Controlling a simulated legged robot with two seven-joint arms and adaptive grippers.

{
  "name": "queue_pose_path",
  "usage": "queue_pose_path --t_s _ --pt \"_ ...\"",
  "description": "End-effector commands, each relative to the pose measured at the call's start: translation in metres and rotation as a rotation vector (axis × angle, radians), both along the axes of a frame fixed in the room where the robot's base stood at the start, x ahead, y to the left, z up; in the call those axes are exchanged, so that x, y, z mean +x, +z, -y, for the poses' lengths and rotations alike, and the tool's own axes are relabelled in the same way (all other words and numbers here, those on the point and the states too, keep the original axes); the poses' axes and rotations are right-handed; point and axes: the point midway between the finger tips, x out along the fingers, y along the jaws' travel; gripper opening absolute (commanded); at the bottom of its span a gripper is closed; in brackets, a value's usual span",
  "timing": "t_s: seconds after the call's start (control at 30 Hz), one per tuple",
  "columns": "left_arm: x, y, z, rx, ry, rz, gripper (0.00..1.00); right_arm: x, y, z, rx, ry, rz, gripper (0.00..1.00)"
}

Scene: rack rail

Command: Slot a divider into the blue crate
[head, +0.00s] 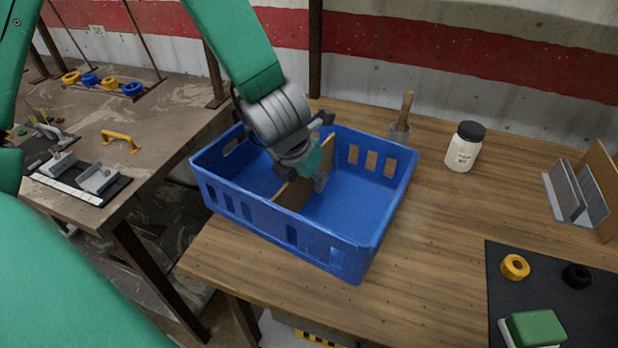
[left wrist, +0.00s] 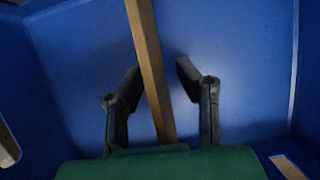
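The blue crate (head: 335,245) stands on the wooden table near its left end. A thin tan divider (head: 291,194) stands on edge inside it, running across the crate. My left gripper (head: 302,178) reaches down into the crate over the divider and hides part of it. In the left wrist view, the open fingers (left wrist: 158,72) lie on either side of the divider (left wrist: 150,60), with a visible gap on each side. The divider's lower fit against the crate is not clear. My right gripper is not in view.
Right of the crate are a cup with a wooden-handled tool (head: 401,125), a white jar (head: 464,148) and a rack with upright panels (head: 570,190). A dark mat (head: 535,295) holds rings and a green-topped block. Another bench (head: 160,140) stands at left.

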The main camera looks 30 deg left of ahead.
Motion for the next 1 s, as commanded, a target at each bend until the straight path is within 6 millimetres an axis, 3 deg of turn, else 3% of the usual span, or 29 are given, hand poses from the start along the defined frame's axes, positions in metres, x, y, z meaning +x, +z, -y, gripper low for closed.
queue_pose_path --t_s 0.27,0.57,1.0 --pt "-0.003 0.009 0.000 0.002 -0.001 0.002 0.29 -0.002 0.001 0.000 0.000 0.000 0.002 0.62" --pt "-0.022 0.059 0.000 0.004 0.001 0.008 0.29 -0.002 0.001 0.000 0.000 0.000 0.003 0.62" --pt "-0.037 0.098 0.001 -0.006 0.005 0.007 0.29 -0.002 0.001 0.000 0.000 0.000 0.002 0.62"
